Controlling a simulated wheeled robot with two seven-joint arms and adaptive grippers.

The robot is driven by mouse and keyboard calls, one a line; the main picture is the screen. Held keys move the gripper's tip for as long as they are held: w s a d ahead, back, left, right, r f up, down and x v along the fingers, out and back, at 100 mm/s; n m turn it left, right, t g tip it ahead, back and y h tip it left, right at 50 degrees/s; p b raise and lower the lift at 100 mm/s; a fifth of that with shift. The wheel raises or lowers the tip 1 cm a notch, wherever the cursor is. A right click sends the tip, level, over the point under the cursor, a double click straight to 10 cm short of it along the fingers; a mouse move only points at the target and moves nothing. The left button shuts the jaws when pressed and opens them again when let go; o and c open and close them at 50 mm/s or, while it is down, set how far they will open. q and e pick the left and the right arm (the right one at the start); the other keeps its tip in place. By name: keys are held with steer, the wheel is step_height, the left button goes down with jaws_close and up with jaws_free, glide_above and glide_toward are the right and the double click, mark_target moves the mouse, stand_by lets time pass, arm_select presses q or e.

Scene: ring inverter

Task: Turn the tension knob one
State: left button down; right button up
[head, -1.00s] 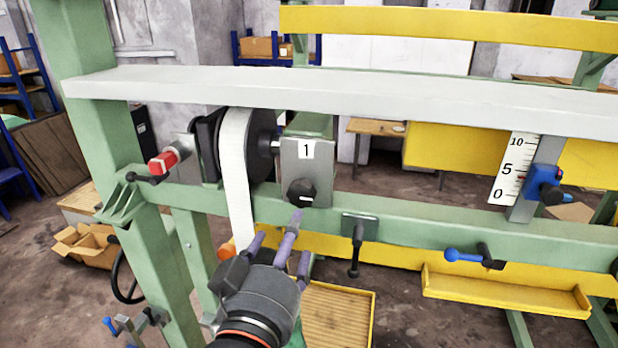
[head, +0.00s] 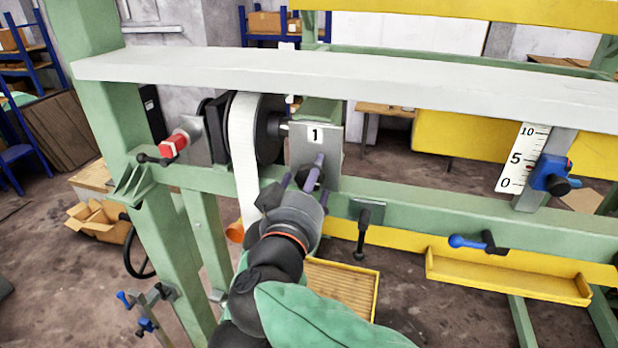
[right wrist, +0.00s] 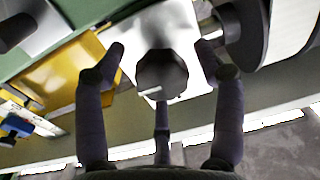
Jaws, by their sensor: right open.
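The tension knob (right wrist: 161,75), dark and faceted, sits on a grey plate marked 1 (head: 329,146) beside the tape roll. My right gripper (head: 306,176) is open in front of this plate, its purple fingers reaching up to it. In the right wrist view the fingers of my right gripper (right wrist: 161,66) spread around the knob, two at the sides and one below, with gaps showing at the sides. In the head view the gripper mostly hides the knob. My left gripper is out of view.
A white tape (head: 243,150) hangs from the dark roll just left of the plate. A light beam (head: 400,88) runs above, and a green rail (head: 420,211) below. A black-handled lever (head: 361,236) and a blue-handled lever (head: 466,241) are to the right.

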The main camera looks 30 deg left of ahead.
steer(key=shift+w, duration=0.15)
steer(key=c, duration=1.1)
steer(key=shift+c, duration=0.2)
steer(key=shift+f+m, duration=0.25)
steer(key=shift+m, duration=0.15)
